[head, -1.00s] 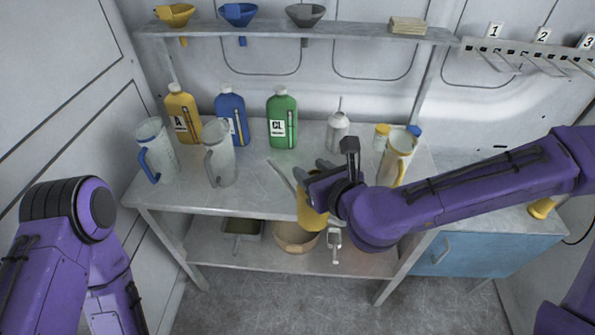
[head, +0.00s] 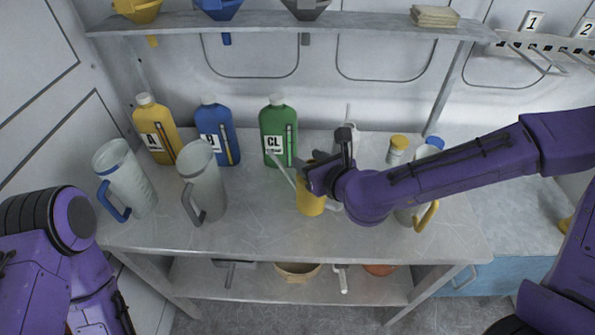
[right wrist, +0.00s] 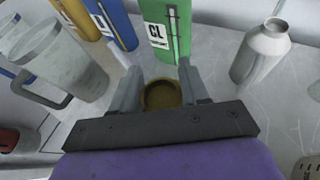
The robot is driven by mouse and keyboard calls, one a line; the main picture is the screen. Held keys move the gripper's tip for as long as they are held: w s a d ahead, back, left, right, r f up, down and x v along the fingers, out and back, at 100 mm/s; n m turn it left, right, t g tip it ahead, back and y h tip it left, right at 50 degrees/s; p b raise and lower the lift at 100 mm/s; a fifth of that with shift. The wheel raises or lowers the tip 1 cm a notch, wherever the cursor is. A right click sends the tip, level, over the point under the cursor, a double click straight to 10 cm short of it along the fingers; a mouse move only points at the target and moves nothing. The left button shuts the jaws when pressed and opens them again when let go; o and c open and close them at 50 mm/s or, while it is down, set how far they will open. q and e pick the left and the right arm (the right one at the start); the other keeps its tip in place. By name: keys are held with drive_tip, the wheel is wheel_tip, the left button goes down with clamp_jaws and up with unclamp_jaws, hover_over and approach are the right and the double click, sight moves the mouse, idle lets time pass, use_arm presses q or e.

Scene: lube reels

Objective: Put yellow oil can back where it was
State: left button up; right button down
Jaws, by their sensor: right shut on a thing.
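The yellow oil can (head: 311,204), with a long thin grey spout (head: 283,170) pointing up to the left, is held by my right gripper (head: 314,180). It is over the middle of the table top; I cannot tell whether its base touches the surface. In the right wrist view, the can's round brownish-yellow top (right wrist: 162,95) sits between the two grey fingers of my right gripper (right wrist: 162,85), which is shut on it. The purple wrist hides part of the can in the head view. My left arm shows at the lower left, but its gripper is out of view.
Yellow, blue and green bottles (head: 278,135) stand behind the can. Two grey jugs (head: 203,180) stand to the left. A pale metal can (right wrist: 262,50) stands behind to the right, and a yellow-handled jug (head: 426,216) stands right, partly hidden by my arm. A lower shelf (head: 220,288) holds containers.

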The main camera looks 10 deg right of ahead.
drive_tip(key=shift+d+f, duration=0.1)
drive_tip(key=shift+f, duration=0.25)
drive_tip(key=shift+s+f+b, duration=0.1)
drive_tip(key=shift+f+b, duration=0.1)
drive_tip(key=shift+b, duration=0.25)
drive_tip(key=f+b, duration=0.2)
drive_tip(key=f, duration=0.1)
drive_tip(key=shift+w+a+f+b, duration=0.15)
drive_tip(key=shift+w+a+b, duration=0.05)
drive_tip(key=shift+b, duration=0.15)
drive_tip(key=c, duration=0.9)
unclamp_jaws()
drive_tip(key=o, duration=0.3)
drive_tip(key=shift+o, duration=0.2)
